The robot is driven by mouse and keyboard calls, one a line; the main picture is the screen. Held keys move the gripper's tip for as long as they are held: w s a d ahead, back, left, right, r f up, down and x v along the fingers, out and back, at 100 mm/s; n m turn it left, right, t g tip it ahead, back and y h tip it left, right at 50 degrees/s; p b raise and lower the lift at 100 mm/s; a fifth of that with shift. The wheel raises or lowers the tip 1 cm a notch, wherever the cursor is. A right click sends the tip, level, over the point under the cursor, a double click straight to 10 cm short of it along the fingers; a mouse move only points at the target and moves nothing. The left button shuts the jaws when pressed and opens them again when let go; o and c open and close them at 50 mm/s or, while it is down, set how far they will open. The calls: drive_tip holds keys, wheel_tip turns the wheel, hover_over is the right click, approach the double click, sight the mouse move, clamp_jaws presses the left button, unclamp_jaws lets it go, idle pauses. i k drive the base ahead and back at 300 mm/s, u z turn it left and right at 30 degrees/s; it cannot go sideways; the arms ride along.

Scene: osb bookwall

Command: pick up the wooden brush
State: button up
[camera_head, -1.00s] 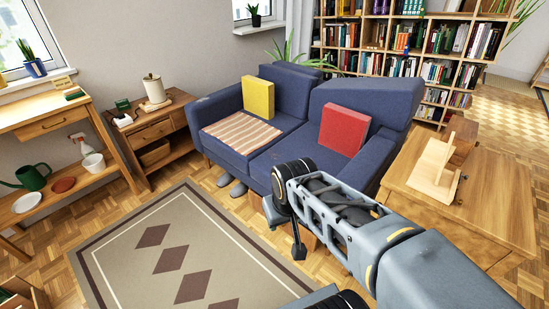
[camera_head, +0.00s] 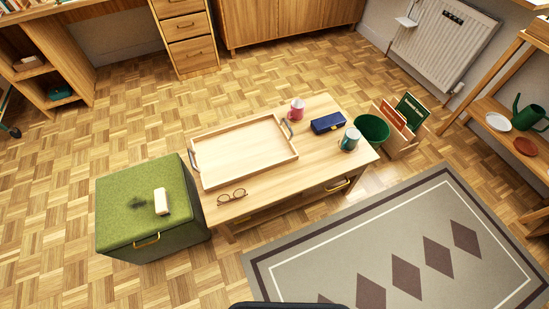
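A small pale, cream-coloured block (camera_head: 161,201) lies on the green ottoman (camera_head: 185,215), beside a dark patch on its top. It may be the wooden brush, but it is too small to tell. I see no other thing that is clearly a brush. My gripper is not in this view. Only a dark rounded part of my own body shows at the bottom edge.
A low wooden table (camera_head: 310,172) stands right of the ottoman. It holds a tray (camera_head: 196,143), glasses (camera_head: 232,196), a blue case (camera_head: 328,122), a pink mug (camera_head: 297,109) and a teal mug (camera_head: 350,139). A rug (camera_head: 330,245) lies in front. Parquet at left is clear.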

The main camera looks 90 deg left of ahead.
sight(160, 197)
drive_tip(key=u, duration=2.45)
drive_tip(key=k, duration=0.2)
drive_tip(key=u, duration=2.95)
drive_tip(key=i, duration=1.6)
drive_tip(key=z, duration=1.8)
